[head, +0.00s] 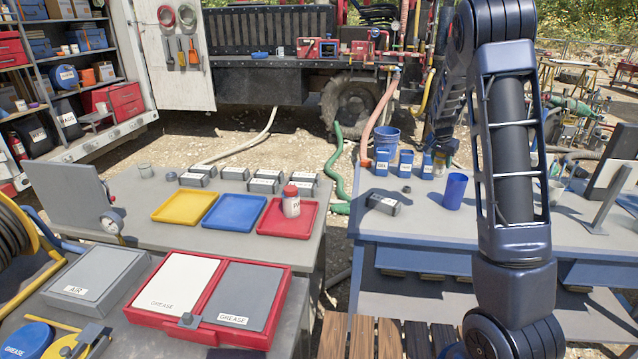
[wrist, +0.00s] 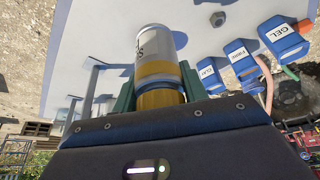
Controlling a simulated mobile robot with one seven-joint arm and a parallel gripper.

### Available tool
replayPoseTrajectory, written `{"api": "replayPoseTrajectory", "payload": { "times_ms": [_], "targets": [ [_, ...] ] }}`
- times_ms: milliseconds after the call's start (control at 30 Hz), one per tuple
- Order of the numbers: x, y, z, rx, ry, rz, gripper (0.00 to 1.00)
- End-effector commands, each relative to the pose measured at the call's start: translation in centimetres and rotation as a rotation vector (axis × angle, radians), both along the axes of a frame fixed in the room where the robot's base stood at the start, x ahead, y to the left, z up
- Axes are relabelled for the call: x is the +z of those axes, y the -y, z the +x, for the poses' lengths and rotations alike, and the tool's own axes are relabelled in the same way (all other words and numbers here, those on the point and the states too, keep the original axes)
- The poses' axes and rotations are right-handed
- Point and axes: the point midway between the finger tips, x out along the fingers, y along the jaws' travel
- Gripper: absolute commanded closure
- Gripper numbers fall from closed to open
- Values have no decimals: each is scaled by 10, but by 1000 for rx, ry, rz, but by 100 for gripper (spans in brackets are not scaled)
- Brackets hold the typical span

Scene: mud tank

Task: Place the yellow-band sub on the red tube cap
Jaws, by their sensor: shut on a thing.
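The yellow-band sub (wrist: 157,68) is a pale cylinder with a yellow band and dark lettering in the wrist view. My gripper (wrist: 160,94) is shut on its yellow end, with a finger on each side. The sub does not show clearly in the head view, where my arm covers part of the right table. A red cap (head: 291,191) tops a white labelled container (head: 291,207) standing upright in the red tray (head: 264,218). I cannot tell if this is the red tube cap. My gripper is well away from it, over the right table.
Blue labelled bins (head: 405,163) line the back of the right table (head: 470,222); they show in the wrist view (wrist: 285,38). Yellow (head: 187,207) and blue (head: 235,213) trays sit left of the red one.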

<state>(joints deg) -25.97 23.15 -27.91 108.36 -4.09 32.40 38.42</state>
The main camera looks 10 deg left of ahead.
Motion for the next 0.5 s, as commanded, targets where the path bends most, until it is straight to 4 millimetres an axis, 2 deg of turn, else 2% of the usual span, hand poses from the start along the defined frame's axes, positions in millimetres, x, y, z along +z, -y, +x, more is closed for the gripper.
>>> {"api": "replayPoseTrajectory", "payload": {
  "times_ms": [167,500],
  "targets": [
    [7,-50,14,117,2,2,92],
    [29,-193,34,449,2,1,92]
  ]
}}
